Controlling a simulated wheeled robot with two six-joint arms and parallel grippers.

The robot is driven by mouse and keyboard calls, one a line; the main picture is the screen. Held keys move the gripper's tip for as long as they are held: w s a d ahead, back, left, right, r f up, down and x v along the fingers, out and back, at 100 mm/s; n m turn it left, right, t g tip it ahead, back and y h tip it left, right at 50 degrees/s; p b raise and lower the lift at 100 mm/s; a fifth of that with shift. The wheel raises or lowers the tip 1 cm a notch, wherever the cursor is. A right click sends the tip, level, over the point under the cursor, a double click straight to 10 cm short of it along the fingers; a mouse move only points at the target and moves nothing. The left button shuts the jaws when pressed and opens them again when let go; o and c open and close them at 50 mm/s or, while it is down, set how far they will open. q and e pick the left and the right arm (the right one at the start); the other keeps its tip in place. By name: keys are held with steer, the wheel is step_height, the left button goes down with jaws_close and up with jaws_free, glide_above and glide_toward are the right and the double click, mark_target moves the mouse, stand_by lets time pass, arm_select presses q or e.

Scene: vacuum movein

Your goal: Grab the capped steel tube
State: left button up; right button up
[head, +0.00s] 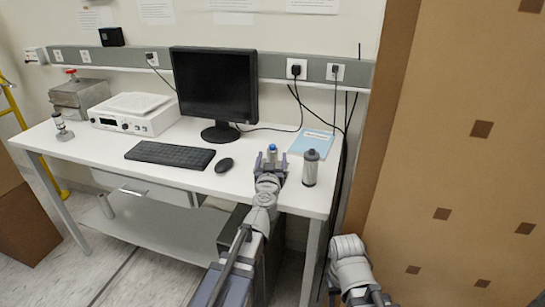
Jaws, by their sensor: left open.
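A small upright tube with a blue cap (272,150) stands near the front edge of the white desk (100,160). Its lower part is hidden by my left gripper (270,164). The gripper is open, with one finger on each side of the tube in this view; I cannot tell whether they touch it. A larger grey cylinder with a dark cap (310,170) stands upright just right of the gripper. I cannot tell for certain which of the two is the steel tube. Only a link of my right arm shows, at bottom right; its gripper is not visible.
A mouse (224,165), keyboard (171,154) and monitor (214,85) are left of the gripper. A light-blue booklet (312,141) lies behind the grey cylinder. A white instrument (134,114) stands at left. A brown panel (460,150) rises close on the right.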

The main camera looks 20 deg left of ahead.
mark_target(272, 154)
arm_select(q)
steer(key=w, duration=0.2)
steer(key=w+a, duration=0.1)
steer(key=w, duration=0.2)
steer(key=shift+f, duration=0.15)
steer(key=shift+c, duration=0.7)
jaws_close()
